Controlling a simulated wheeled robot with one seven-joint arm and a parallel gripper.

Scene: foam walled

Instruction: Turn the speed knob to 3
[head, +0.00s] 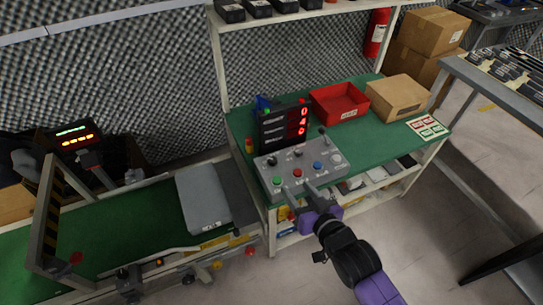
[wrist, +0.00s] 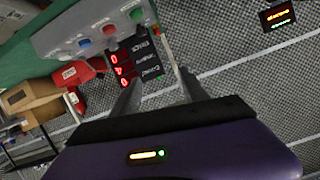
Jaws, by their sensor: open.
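A grey control panel (head: 262,166) stands on the green bench, with small dark knobs (head: 298,154) along its back part and green, red and blue buttons in front. I cannot read which knob is the speed knob or where it points. A black display (head: 272,132) behind the panel shows red digits 0, 4, 0; it also shows upside down in the wrist view (wrist: 146,58). My gripper (head: 297,189) is open and empty at the panel's front edge, its fingers over or near the front buttons. In the wrist view my gripper (wrist: 152,62) has its fingers apart.
A red bin (head: 338,103) and a cardboard box (head: 397,97) stand right of the panel. A lever (head: 323,134) rises at the panel's back right. A conveyor (head: 110,240) with a grey cover lies to the left. A shelf frame stands behind the bench.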

